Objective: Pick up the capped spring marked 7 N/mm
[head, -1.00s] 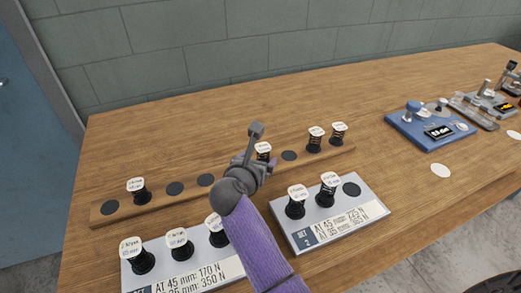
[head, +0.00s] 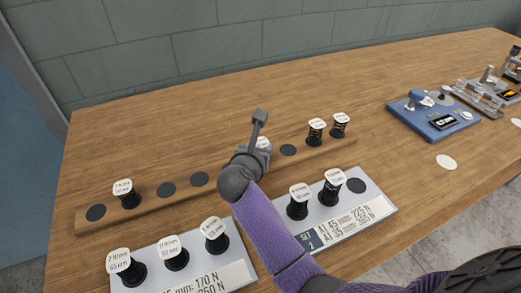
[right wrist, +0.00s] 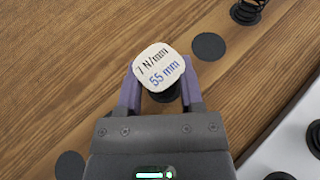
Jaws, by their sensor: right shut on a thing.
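The capped spring marked 7 N/mm, 55 mm (right wrist: 160,66) has a white cap and stands between the fingers of my right gripper (right wrist: 162,88) in the right wrist view. The gripper is shut on it. In the head view my right gripper (head: 256,152) is over the wooden rack (head: 228,182), and only part of the spring's white cap (head: 264,141) shows past it. The spring's lower part is hidden, so I cannot tell whether it is lifted. My left gripper is not in view.
The rack also holds one capped spring (head: 124,193) at left and two at right (head: 316,130), with empty black discs (head: 199,180) between. Two grey trays stand in front: the left (head: 237,276) holds three springs, the Set 2 tray (head: 375,199) two. A blue device (head: 430,123) stands at right.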

